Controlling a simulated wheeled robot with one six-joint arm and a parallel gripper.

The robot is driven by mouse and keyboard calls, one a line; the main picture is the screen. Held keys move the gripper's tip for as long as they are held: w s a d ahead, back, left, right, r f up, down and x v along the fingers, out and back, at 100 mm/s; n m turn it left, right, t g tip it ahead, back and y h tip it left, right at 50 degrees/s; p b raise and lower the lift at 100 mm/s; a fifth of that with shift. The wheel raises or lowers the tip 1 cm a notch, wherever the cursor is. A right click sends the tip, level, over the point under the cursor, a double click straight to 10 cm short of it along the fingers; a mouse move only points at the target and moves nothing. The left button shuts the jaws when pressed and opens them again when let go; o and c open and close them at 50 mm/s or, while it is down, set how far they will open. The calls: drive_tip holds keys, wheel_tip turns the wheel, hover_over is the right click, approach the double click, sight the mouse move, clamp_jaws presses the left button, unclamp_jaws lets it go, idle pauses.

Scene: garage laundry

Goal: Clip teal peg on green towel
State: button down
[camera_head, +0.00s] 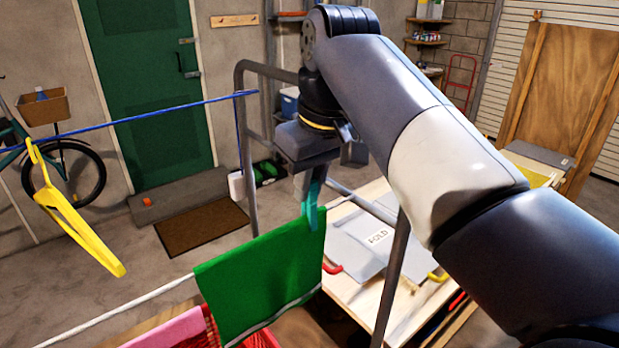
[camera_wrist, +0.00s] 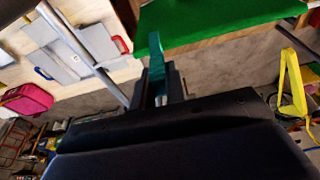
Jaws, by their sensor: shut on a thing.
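The green towel (camera_head: 262,268) hangs over the white line, with a pale stripe near its lower edge. It also shows at the top of the wrist view (camera_wrist: 215,22). My gripper (camera_head: 308,186) is above the towel's top right corner, pointing down and shut on the teal peg (camera_head: 313,207). The peg's lower end overlaps the towel's top edge near that corner. In the wrist view the peg (camera_wrist: 155,50) sticks out from between my fingers (camera_wrist: 161,88) and reaches the towel's left edge. I cannot tell whether its legs straddle the cloth.
A yellow hanger (camera_head: 75,220) hangs from the blue line (camera_head: 170,110) at left. Pink cloth (camera_head: 172,330) and a red basket (camera_head: 262,340) are below the towel. A grey frame post (camera_head: 392,270) and a table with a folding board (camera_head: 350,250) stand to the right.

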drive_tip(key=shift+f+b, duration=0.4)
drive_tip(key=shift+f, duration=0.55)
drive_tip(key=c, duration=1.3)
unclamp_jaws()
drive_tip(key=shift+r, duration=0.15)
drive_tip(key=shift+c, duration=0.2)
drive_tip(key=shift+r, duration=0.1)
drive_tip(key=p+v, duration=0.1)
drive_tip(key=v, duration=0.9)
drive_tip(key=shift+r, duration=0.3)
drive_tip(key=b+x, duration=0.1)
drive_tip(key=x, duration=0.9)
drive_tip(key=shift+f, duration=0.25)
drive_tip(key=shift+r+p, duration=0.55)
drive_tip(key=shift+r, duration=0.15)
drive_tip(key=shift+f, duration=0.15)
